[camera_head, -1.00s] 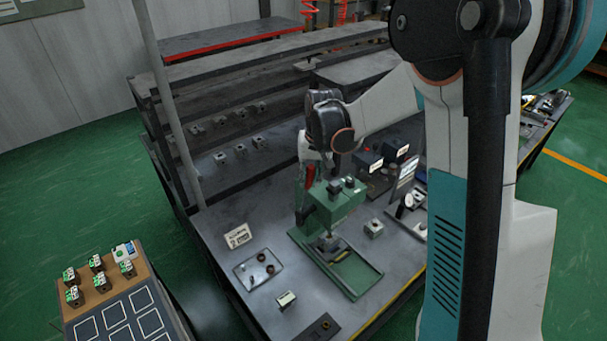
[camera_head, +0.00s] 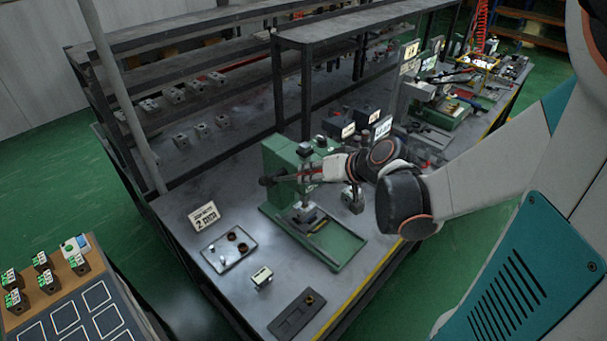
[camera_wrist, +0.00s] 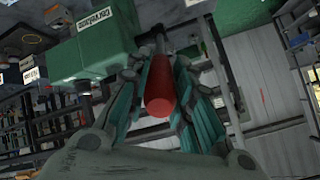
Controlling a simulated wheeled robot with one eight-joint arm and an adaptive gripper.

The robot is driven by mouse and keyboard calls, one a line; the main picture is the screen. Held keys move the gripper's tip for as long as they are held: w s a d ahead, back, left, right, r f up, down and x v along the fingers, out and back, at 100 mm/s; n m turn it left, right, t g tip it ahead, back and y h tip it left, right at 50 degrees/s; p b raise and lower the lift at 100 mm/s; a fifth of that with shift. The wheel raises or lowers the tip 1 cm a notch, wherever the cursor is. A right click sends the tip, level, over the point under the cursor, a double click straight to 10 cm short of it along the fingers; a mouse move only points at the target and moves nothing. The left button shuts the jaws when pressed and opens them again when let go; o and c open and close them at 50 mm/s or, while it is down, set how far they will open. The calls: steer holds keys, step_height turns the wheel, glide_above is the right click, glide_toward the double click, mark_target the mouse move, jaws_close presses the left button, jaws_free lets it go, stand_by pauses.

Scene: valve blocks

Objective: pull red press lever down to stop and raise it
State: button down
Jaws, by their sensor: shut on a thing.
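The green press (camera_head: 283,155) stands on the bench in the middle of the head view, with its flat green base (camera_head: 340,248) in front. Its red lever (camera_head: 312,175) points out to the right, near level. My gripper (camera_head: 325,170) is beside the press and shut on this lever. In the wrist view the red lever handle (camera_wrist: 160,85) lies between the teal fingers of my gripper (camera_wrist: 160,98), with the press body (camera_wrist: 90,45) close at the upper left. The fingers partly hide the lever in the head view. A small block sits under the press ram (camera_head: 303,210).
A tray with small parts (camera_head: 232,262), a "2 mm" sign (camera_head: 205,215) and a small block (camera_head: 262,277) lie left of the press. A dark plate (camera_head: 298,312) lies at the bench's front. Shelves (camera_head: 180,100) stand behind; a gauge stand (camera_head: 382,128) is to the right.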

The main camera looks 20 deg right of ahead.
steer(key=s+d+f+t+y+b, duration=0.1)
steer(key=s+f+t+y+b, duration=0.1)
steer(key=f+b, duration=0.4)
steer(key=s+t+b, duration=0.1)
steer(key=b, duration=0.4)
steer(key=shift+s+d+f+t, duration=0.15)
steer(key=shift+f+t, duration=0.25)
steer(key=shift+f, duration=0.15)
